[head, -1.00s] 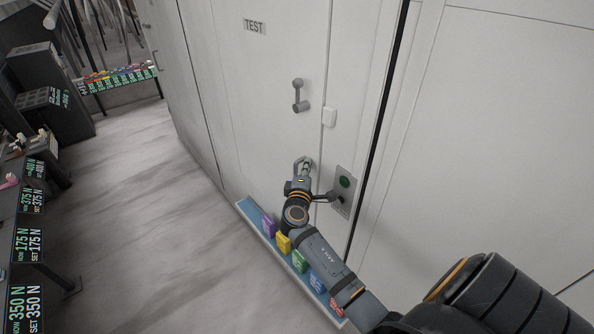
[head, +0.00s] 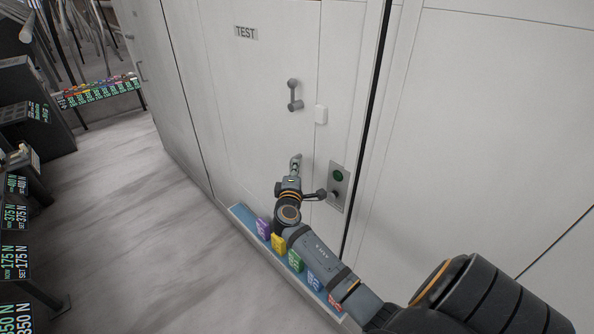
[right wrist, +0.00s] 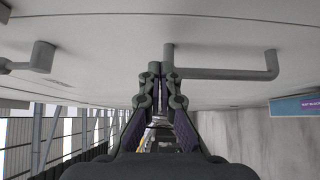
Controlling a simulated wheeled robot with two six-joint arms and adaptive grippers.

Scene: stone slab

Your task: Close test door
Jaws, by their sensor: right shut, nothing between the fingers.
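The test door (head: 225,95) is a pale grey panel with a "TEST" sign (head: 246,33) near its top. It looks about flush with the panels beside it; whether it is latched I cannot tell. A grey handle (head: 294,95) stands out from the door, and a bar handle also shows in the right wrist view (right wrist: 225,73). My right gripper (head: 296,161) is shut and empty, low in front of the door and below the handle. Its fingers (right wrist: 161,70) point at the pale surface; contact cannot be told. My left gripper is out of view.
A metal plate with a green button (head: 338,177) and a dark knob is right of my gripper. A blue ledge (head: 240,213) with several coloured blocks runs along the door's foot. Dark benches with force displays (head: 15,216) stand at left. The floor between is clear.

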